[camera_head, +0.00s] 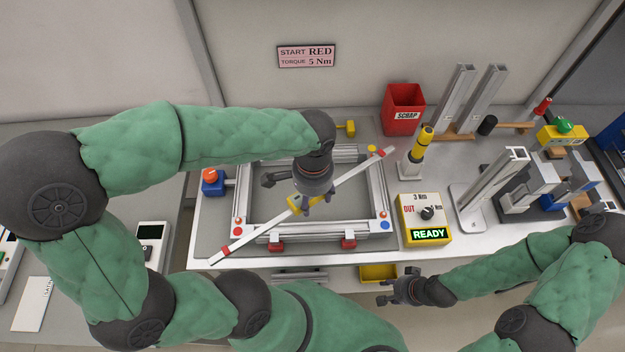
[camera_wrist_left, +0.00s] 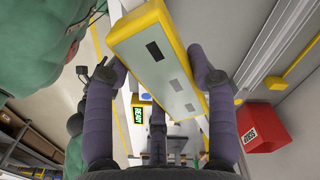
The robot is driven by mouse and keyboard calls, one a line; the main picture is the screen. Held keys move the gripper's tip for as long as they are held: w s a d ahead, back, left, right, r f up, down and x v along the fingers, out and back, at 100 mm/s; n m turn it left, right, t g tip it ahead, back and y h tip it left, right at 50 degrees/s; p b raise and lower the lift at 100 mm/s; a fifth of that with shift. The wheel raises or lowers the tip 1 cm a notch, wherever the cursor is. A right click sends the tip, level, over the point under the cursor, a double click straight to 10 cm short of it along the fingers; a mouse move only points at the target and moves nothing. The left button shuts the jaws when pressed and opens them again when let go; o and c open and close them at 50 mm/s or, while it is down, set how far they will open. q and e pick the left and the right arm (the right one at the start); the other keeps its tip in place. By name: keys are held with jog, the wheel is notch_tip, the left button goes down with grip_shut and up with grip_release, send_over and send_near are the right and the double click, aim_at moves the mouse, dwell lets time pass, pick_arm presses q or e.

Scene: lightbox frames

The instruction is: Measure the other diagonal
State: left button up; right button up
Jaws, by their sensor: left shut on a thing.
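A long white measuring bar (camera_head: 345,180) with red bands near its ends lies diagonally across the aluminium frame (camera_head: 262,234), from lower left to upper right. Its ends reach past the red-dot and yellow-dot corners; I cannot tell whether it touches the frame. My left gripper (camera_head: 306,208) is over the middle of the frame, shut on the bar's yellow-edged middle body (camera_head: 293,206). In the left wrist view this body (camera_wrist_left: 158,55) sits between the fingers, its pale face with dark windows showing. My right gripper (camera_head: 384,292) is empty before the table's front edge, fingers apart.
Red clamps (camera_head: 348,244) line the frame's front side. A yellow box (camera_head: 425,219) reading READY stands to its right, with a yellow-black tool (camera_head: 421,142) in a stand behind. A red SCRAP bin (camera_head: 403,110) and upright metal profiles (camera_head: 458,98) stand at the back.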

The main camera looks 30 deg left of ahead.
pick_arm(q)
jog(key=w+m, duration=0.1)
jog(key=m, duration=0.1)
jog(key=w+m+p, duration=0.1)
jog(key=m, duration=0.1)
jog(key=w+a+m+p, duration=0.1)
jog(key=m, duration=0.1)
jog(key=shift+a, duration=0.1)
jog(key=w+a+f+m+p, duration=0.2)
jog(key=w+a+f+m, duration=0.2)
jog(key=m, duration=0.3)
jog(key=shift+w+a+f, duration=0.2)
jog(key=shift+w+a, duration=0.3)
jog(key=shift+w, duration=0.25)
jog(key=shift+p, duration=0.3)
jog(key=shift+f+b, duration=2.2)
jog(key=shift+f, duration=1.1)
